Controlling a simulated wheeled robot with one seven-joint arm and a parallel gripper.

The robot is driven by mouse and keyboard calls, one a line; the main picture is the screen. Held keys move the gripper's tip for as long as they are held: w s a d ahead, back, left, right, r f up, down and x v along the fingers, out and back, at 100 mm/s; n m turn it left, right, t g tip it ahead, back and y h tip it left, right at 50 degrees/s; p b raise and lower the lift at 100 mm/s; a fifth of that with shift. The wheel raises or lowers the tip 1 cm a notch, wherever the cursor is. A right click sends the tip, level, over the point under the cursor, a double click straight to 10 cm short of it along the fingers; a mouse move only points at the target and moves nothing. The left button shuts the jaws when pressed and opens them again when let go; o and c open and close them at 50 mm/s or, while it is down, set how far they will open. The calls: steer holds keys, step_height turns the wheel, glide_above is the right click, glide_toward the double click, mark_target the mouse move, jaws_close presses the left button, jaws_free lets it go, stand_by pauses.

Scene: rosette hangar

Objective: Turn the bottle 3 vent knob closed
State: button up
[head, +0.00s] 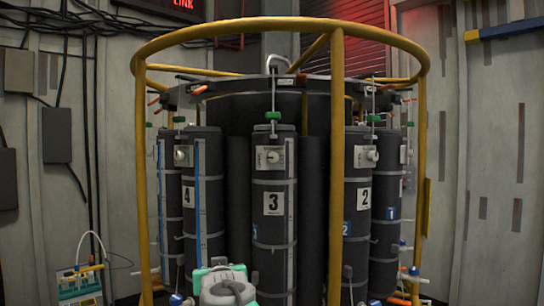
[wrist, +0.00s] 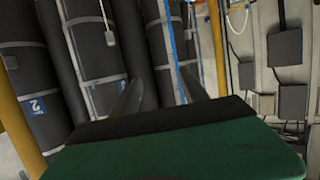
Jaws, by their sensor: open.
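Bottle 3 (head: 270,235) is a dark upright cylinder with grey bands and a "3" label, at the middle of the rack in the head view. A small pale round knob (head: 272,157) sits on a white plate near its top. I cannot read whether it is open or closed.
A yellow frame (head: 337,180) rings the rack, with an upright post just right of bottle 3. Bottle 4 (head: 203,215) stands to the left and bottle 2 (head: 357,215) to the right. A small crate (head: 80,285) stands at the lower left. Cables hang on the left wall.

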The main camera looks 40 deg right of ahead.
steer(key=w+d+r+m+t+h, duration=0.1)
steer(key=d+r+m+t+h, duration=0.15)
steer(key=d+r, duration=0.65)
steer(key=m+h+p, duration=0.1)
steer(key=h+p, duration=0.1)
steer(key=h, duration=0.4)
glide_toward(273, 158)
steer(key=w+d, duration=0.1)
steer(key=shift+t, duration=0.35)
steer(key=p+x, duration=0.3)
steer(key=x, duration=0.4)
steer(key=shift+r+p, duration=0.2)
steer(key=shift+p, duration=0.1)
steer(key=shift+w+d, duration=0.25)
steer(key=shift+d, duration=0.05)
steer(key=shift+h, duration=0.25)
steer(key=shift+c, duration=0.5)
jaws_close()
